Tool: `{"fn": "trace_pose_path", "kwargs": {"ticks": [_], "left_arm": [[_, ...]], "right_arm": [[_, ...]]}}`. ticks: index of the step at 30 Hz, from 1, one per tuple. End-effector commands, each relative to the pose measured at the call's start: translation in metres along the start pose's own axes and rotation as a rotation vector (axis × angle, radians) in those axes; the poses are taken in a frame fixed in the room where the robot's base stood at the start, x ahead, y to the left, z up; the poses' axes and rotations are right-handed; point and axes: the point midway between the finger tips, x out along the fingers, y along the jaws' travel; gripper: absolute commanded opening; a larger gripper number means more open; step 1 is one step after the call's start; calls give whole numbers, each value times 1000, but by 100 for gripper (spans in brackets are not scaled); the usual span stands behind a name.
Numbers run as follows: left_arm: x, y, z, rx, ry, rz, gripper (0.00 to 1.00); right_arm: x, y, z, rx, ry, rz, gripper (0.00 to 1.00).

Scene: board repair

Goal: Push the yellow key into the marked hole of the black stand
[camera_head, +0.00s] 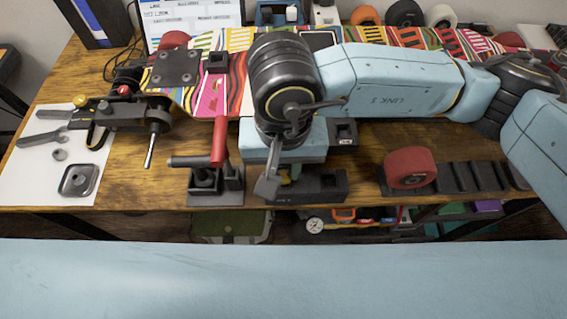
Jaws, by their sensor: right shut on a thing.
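My right gripper (277,180) points down over the black stand (322,187) at the table's front edge. It is shut on a small yellow thing (286,178), of which only a sliver shows between the fingers; it appears to be the yellow key. The gripper and wrist cover the left part of the stand. The marked hole is hidden, so I cannot tell whether the key touches it or is inside it. My left gripper is not in view.
A red-handled clamp (219,140) stands close left of the gripper. A red wheel (409,168) sits on a black rack (470,177) to the right. A striped skateboard deck (215,100) lies behind. A white sheet with tools (50,180) is at far left.

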Motion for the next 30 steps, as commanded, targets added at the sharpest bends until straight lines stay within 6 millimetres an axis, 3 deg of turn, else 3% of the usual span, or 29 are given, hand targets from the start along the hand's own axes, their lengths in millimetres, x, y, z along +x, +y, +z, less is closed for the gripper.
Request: {"fn": "trace_pose_path", "kwargs": {"ticks": [30], "left_arm": [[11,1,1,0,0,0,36]], "right_arm": [[3,0,0,-1,0,0,0]]}}
